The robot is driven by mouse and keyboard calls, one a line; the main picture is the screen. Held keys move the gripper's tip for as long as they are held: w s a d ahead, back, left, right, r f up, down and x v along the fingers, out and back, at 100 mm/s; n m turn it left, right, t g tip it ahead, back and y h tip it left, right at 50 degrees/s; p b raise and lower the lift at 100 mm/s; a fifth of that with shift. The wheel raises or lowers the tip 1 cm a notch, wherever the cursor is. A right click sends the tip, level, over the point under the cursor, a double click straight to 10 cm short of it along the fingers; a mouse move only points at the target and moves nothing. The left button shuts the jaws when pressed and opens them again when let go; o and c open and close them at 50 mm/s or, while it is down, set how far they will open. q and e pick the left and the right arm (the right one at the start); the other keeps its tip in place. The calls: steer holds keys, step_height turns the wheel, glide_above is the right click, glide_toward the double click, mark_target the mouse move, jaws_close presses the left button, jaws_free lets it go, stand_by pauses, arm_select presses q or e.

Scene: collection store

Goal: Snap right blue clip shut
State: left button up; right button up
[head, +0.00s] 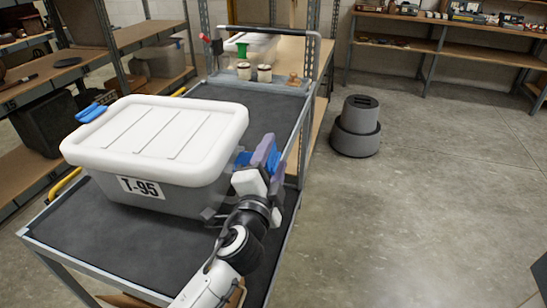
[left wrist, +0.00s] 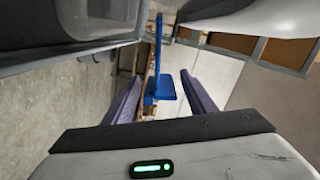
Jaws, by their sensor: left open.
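A grey tote (head: 160,193) labelled T-95, with a white lid (head: 155,135) on it, stands on the cart. The right blue clip (head: 243,158) is at the tote's right end, partly hidden by my left gripper (head: 266,156). In the left wrist view the clip (left wrist: 164,88) shows as a blue plate with a thin upright part, between my open purple fingers (left wrist: 160,77). I cannot tell whether a finger touches it. The left blue clip (head: 91,112) sticks outward at the opposite end. My right gripper is not in view.
The cart (head: 75,235) has a dark top and metal rim. Shelves stand left and behind. A grey step stool (head: 357,127) is on the otherwise clear floor right.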

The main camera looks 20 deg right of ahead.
arm_select(q)
steer(key=shift+w, duration=0.1)
jaws_close()
stand_by(0.3)
steer(key=shift+w+a+r+n+p, duration=0.15)
steer(key=shift+r+n+p, duration=0.25)
steer(key=shift+r+n, duration=0.4)
steer(key=shift+w+a+r+n+p, duration=0.15)
steer(key=shift+r+n+p, duration=0.3)
steer(key=shift+n, duration=0.55)
steer(key=shift+w+a+r+n+p, duration=0.1)
steer(key=shift+a+r+n+p, duration=0.4)
steer(key=shift+n, duration=0.5)
steer(key=shift+w+a+r+p, duration=0.15)
steer(key=shift+r+p, duration=0.25)
steer(key=shift+a, duration=0.1)
steer(key=shift+w+a+r, duration=0.1)
steer(key=shift+w, duration=0.05)
